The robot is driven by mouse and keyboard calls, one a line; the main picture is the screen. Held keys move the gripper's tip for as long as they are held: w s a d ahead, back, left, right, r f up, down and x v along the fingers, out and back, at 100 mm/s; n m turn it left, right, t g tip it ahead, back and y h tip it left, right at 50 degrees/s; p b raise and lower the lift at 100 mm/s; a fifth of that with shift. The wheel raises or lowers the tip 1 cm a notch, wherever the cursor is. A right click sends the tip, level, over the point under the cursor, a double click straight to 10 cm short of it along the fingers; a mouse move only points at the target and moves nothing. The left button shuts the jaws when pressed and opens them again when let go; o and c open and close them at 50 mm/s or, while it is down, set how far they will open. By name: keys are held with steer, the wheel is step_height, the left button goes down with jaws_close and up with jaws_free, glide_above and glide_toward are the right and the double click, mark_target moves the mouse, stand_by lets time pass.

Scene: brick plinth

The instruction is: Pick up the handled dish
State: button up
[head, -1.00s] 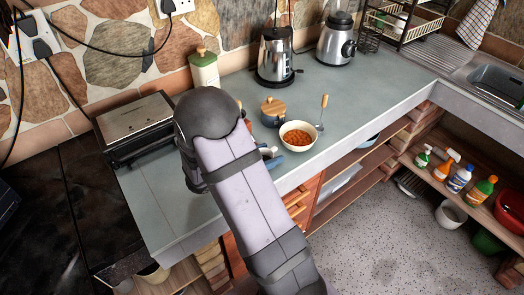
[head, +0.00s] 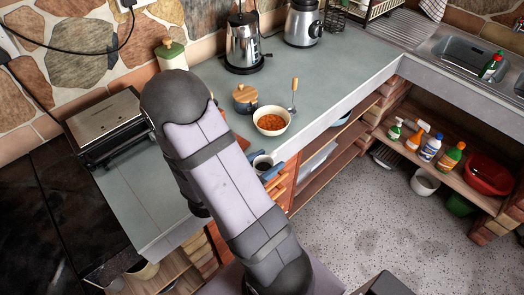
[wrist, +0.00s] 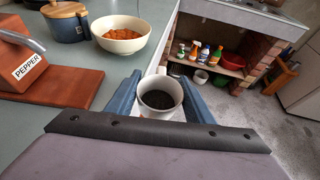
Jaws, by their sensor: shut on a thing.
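A white cup (wrist: 158,100) with a dark inside sits between the two blue fingers of my gripper (wrist: 160,84) in the wrist view. My gripper is shut on it, and the cup looks roughly upright. A white part at its far side looks like its handle. My arm hides part of the counter there. Whether the cup is clear of the counter cannot be told for sure.
A wooden block marked PEPPER (wrist: 45,80) is at left. The counter (head: 345,80) is clear to the right; floor lies beyond its edge.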

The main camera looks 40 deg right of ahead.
steer(key=s+p, duration=0.3)
steer(key=p, duration=0.2)
steer(key=shift+s+r, duration=0.1)
steer(key=shift+s, duration=0.2)
